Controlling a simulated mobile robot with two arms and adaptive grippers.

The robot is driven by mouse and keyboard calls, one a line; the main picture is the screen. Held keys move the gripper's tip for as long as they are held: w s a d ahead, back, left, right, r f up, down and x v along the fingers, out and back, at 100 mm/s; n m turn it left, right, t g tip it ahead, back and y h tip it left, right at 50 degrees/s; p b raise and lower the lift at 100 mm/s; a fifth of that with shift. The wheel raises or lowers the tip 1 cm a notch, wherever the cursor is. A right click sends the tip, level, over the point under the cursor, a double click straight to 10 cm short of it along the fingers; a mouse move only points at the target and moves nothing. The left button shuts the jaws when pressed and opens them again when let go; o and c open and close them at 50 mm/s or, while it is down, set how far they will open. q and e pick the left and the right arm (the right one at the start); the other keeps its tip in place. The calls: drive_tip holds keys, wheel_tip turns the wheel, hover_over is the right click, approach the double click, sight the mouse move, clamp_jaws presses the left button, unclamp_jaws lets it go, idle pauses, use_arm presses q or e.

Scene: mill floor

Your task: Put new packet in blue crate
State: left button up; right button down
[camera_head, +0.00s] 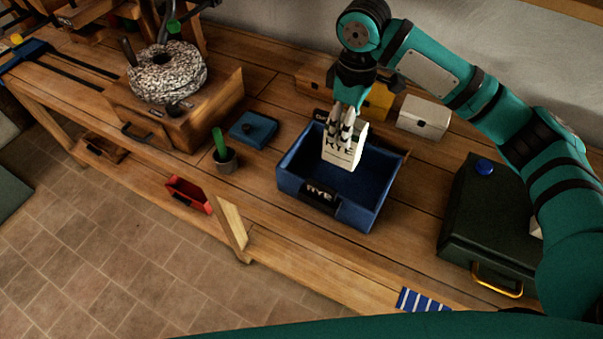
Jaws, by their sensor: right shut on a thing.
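A white packet marked RYE (342,150) is in the jaws of my right gripper (342,132). The gripper points down and is shut on the packet's upper part. The packet is over the open blue crate (362,215), toward its back; I cannot tell whether it touches the crate floor. The crate has a dark RYE label on its front and its visible floor is bare. My left gripper is not in view.
A white box (423,117) and a yellow box (377,102) stand behind the crate. A dark green case (489,215) is to the right. A small pot (225,160), a blue block (253,130) and a millstone (167,72) are to the left.

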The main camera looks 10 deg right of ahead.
sight(342, 157)
drive_tip(key=f, duration=0.3)
drive_tip(key=f+p, duration=0.1)
drive_tip(key=f, duration=0.1)
drive_tip(key=shift+d, duration=0.3)
drive_tip(key=f, duration=0.2)
drive_tip(key=f+p, duration=0.1)
drive_tip(key=f, duration=0.1)
drive_tip(key=shift+a+f, duration=0.2)
drive_tip(key=shift+f, duration=0.1)
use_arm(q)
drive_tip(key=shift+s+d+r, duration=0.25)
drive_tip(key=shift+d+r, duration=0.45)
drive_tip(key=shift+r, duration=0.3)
use_arm(e)
drive_tip(key=shift+f, duration=0.25)
drive_tip(key=shift+f, duration=0.1)
drive_tip(key=c, duration=0.9)
unclamp_jaws()
drive_tip(key=shift+o, duration=1.2)
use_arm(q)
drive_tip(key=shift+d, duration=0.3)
use_arm(e)
drive_tip(key=shift+o, duration=0.4)
